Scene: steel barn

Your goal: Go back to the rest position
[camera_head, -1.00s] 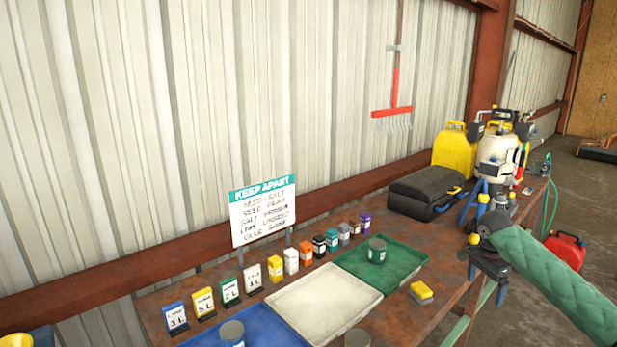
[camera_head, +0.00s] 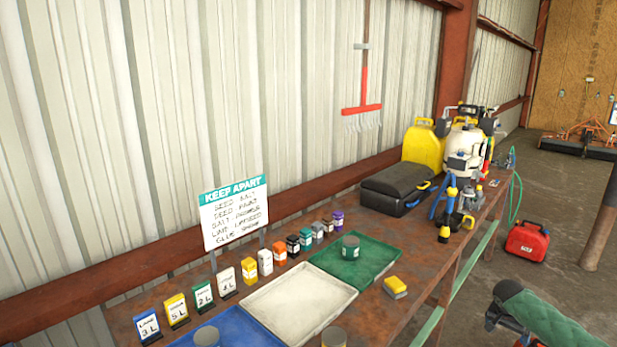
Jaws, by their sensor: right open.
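My right gripper (camera_head: 505,318) is at the bottom right, at the end of my green-sleeved arm. It is off the front side of the workbench (camera_head: 416,304), over the concrete floor. It is open, and no held object shows in it, though its lower part is cut by the frame edge. My left gripper is not in view. The workbench bears a blue tray (camera_head: 240,328), a white tray (camera_head: 300,297) and a green tray (camera_head: 360,262). A grey can (camera_head: 351,246) stands in the green tray.
A yellow sponge-like block (camera_head: 395,287) lies at the bench's front edge. A row of small bottles, number cards and a KEEP APART sign (camera_head: 235,213) lines the back. A black case (camera_head: 395,189) and yellow can (camera_head: 423,146) stand farther along. A red fuel can (camera_head: 527,241) stands on the floor.

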